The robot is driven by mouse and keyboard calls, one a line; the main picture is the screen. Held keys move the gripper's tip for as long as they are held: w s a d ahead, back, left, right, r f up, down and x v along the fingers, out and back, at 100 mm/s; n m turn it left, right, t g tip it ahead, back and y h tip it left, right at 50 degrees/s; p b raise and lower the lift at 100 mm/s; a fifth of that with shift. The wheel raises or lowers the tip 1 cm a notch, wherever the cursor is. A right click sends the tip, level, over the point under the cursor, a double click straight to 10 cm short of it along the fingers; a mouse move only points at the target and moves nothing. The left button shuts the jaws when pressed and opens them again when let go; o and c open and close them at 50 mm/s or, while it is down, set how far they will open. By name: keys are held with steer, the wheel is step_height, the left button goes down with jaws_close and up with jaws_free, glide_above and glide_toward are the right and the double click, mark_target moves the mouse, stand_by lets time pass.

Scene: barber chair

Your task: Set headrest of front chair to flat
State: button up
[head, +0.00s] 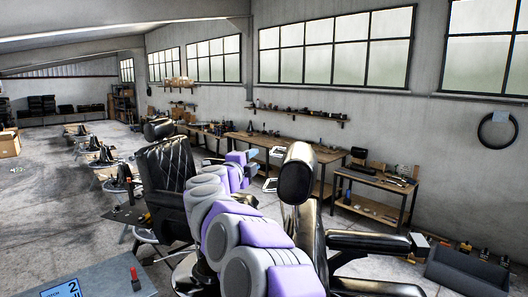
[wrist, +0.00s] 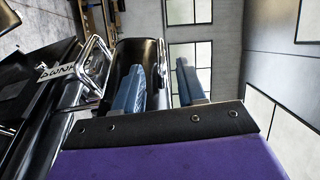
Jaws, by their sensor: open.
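The front chair (head: 312,240) is black with a padded headrest (head: 297,173) that stands up above its backrest, in the right-middle of the head view. My gripper (head: 250,155) is beyond my purple and grey arm, just left of the headrest in that view. In the wrist view my gripper (wrist: 160,85) shows two blue fingers spread apart with nothing held between them. A black padded part, seemingly the headrest (wrist: 148,52), lies past the left finger and is partly hidden by it. Chrome bars (wrist: 95,65) sit left of it. I cannot tell whether the finger touches it.
A second black chair (head: 168,172) stands behind and left of my arm. A long wooden workbench (head: 270,148) and a smaller table (head: 375,180) line the wall. A grey box (head: 466,272) is at the lower right. Open floor lies at the far left.

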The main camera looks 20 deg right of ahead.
mark_target(272, 152)
steer(key=w+d, duration=0.1)
steer(key=d, duration=0.2)
steer(key=w+d+p, duration=0.1)
steer(key=w+d, duration=0.1)
steer(key=d, duration=0.1)
steer(key=w+d+p, duration=0.1)
steer(key=d, duration=0.2)
steer(key=shift+w+d, duration=0.35)
steer(key=shift+w+a+r+p, duration=0.1)
steer(key=shift+w+a+p, duration=0.1)
steer(key=shift+w+a, duration=0.25)
steer(key=shift+w+a+r+p, duration=0.1)
steer(key=shift+w+a+p, duration=0.1)
steer(key=shift+a, duration=0.35)
steer(key=shift+d+f, duration=0.2)
steer(key=shift+d, duration=1.3)
steer(key=shift+c, duration=0.2)
steer(key=c, duration=0.3)
steer(key=shift+a, duration=0.5)
steer(key=c, duration=0.3)
jaws_close()
steer(key=shift+r, duration=0.1)
